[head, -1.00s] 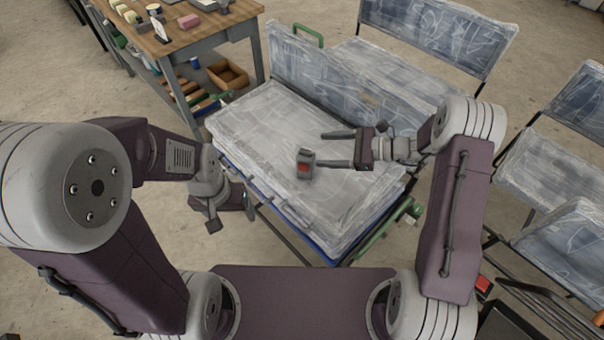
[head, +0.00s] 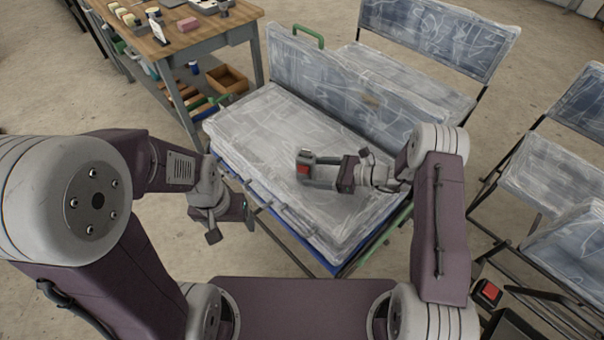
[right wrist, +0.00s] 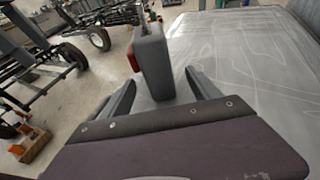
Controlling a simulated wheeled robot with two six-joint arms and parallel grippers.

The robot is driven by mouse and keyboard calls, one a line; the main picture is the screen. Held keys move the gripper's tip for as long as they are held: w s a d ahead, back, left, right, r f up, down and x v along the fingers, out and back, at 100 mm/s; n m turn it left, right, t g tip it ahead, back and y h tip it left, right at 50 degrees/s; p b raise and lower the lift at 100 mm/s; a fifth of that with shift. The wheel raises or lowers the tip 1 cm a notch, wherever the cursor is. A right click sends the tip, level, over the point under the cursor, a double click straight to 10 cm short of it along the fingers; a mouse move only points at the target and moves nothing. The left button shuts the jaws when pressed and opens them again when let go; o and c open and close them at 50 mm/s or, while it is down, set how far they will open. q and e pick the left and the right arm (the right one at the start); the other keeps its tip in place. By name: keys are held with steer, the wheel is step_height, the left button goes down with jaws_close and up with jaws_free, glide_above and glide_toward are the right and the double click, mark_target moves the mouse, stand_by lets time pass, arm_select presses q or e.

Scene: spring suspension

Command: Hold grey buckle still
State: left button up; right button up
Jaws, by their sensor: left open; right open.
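The grey buckle (head: 305,159), with a red button on its face, stands up over the seat cushion (head: 262,125) wrapped in clear film. My right gripper (head: 312,172) is open, with its fingers reaching to the buckle. In the right wrist view the grey buckle (right wrist: 153,60) stands between the two spread fingers (right wrist: 160,92), with a gap showing on the right side. My left gripper (head: 231,229) is open and empty, beside the near left edge of the seat and away from the buckle.
A wooden workbench (head: 185,35) with small items stands at the upper left, with an open bin (head: 227,78) below. Film-wrapped seats (head: 552,165) stand at the right. The wrapped backrest (head: 345,85) rises behind the cushion. The cushion's top is otherwise clear.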

steer(key=shift+x, duration=1.2)
arm_select(q)
steer(key=shift+f, duration=0.4)
arm_select(e)
jaws_close()
arm_select(q)
jaws_close()
stand_by(1.5)
